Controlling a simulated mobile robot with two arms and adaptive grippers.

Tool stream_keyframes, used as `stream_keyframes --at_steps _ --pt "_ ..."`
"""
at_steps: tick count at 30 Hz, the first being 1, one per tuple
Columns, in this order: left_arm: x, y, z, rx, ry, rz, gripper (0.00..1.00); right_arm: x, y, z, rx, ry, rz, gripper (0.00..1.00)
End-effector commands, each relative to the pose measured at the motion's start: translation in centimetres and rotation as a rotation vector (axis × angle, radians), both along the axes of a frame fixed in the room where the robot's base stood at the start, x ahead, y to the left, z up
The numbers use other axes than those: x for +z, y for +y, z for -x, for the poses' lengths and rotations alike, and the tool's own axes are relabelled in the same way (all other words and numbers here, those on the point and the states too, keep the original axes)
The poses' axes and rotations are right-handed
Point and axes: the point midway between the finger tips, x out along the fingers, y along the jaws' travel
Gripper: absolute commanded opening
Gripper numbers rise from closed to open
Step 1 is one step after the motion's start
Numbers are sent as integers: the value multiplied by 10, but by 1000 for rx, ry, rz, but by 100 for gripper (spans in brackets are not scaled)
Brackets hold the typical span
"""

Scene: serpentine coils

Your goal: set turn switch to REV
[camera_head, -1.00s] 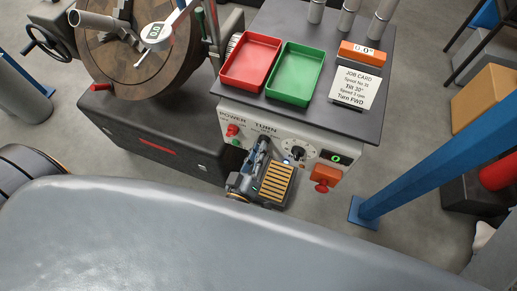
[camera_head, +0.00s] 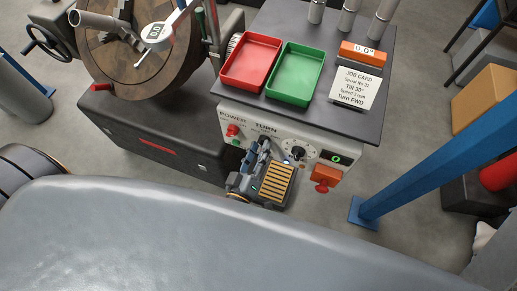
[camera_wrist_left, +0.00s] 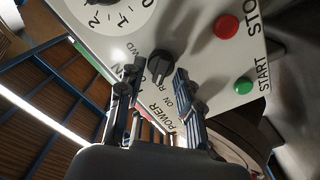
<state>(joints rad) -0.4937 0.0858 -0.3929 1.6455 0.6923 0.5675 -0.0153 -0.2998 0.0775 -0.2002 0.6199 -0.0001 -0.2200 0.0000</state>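The turn switch is a black knob (camera_wrist_left: 160,66) on the white control panel (camera_wrist_left: 190,20) in the left wrist view. The word TURN beside it is partly covered, and I cannot tell which setting its pointer marks. In the head view the switch sits under the TURN label (camera_head: 266,127), close to the fingertips. My left gripper (camera_head: 262,148) is in front of the panel. In the left wrist view its two fingers (camera_wrist_left: 157,82) are apart, with the knob between and just beyond their tips. I see no clear contact. My right gripper is not in view.
A red button (camera_wrist_left: 227,26) and a green button (camera_wrist_left: 243,86) are near the switch. A speed dial (camera_head: 298,151) and an orange box with a red stop knob (camera_head: 323,183) lie to the right. Red (camera_head: 251,85) and green trays stand above. The job card (camera_head: 357,86) reads Turn FWD.

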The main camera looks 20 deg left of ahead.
Motion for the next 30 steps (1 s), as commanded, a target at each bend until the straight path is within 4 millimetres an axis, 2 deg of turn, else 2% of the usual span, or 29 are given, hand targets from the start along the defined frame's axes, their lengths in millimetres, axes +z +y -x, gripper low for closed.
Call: stream_keyframes --at_steps 4,7,15,21,25,30 --pt "-1 0 6 -1 2 -1 35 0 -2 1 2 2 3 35" --pt "-1 1 19 0 4 -2 35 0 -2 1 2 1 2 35" --pt "-2 2 76 -2 5 -2 35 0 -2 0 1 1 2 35" --pt "-1 4 108 -1 3 -1 35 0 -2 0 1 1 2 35" --pt "0 4 118 -1 1 0 35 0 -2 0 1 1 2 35" --pt "0 4 120 0 0 1 35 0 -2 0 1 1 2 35"
